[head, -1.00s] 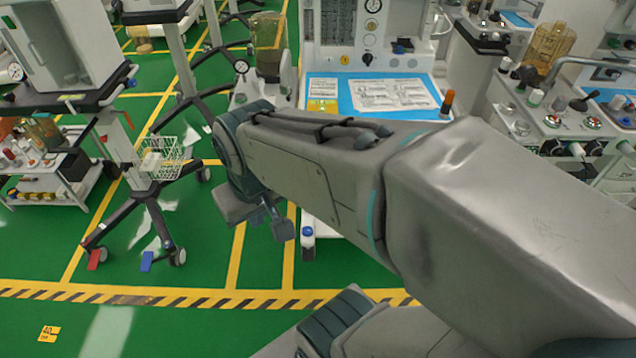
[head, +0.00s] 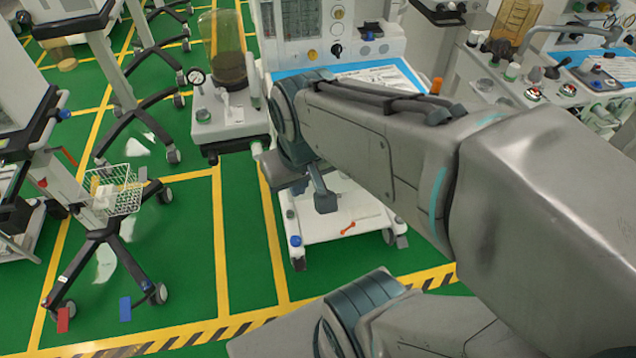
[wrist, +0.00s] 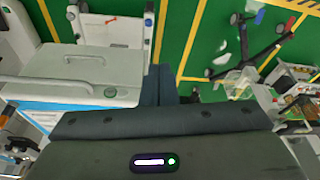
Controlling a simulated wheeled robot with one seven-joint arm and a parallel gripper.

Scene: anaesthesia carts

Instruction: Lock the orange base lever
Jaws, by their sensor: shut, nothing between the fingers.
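The small orange base lever (head: 347,228) lies on the white wheeled base (head: 328,236) of the anaesthesia machine, low near the floor. It also shows as a small orange-red piece in the wrist view (wrist: 110,20). My gripper (head: 325,202) points down in the head view, above and slightly left of the lever in the picture, apart from it. Its fingers are together and empty in the wrist view (wrist: 161,84). My forearm covers part of the machine.
A blue caster pedal (head: 295,241) is at the base's left corner. A wheeled stand with a wire basket (head: 112,190) and red and blue pedals (head: 125,309) is at left. Green floor between stand and machine is clear. Another console (head: 540,95) stands at right.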

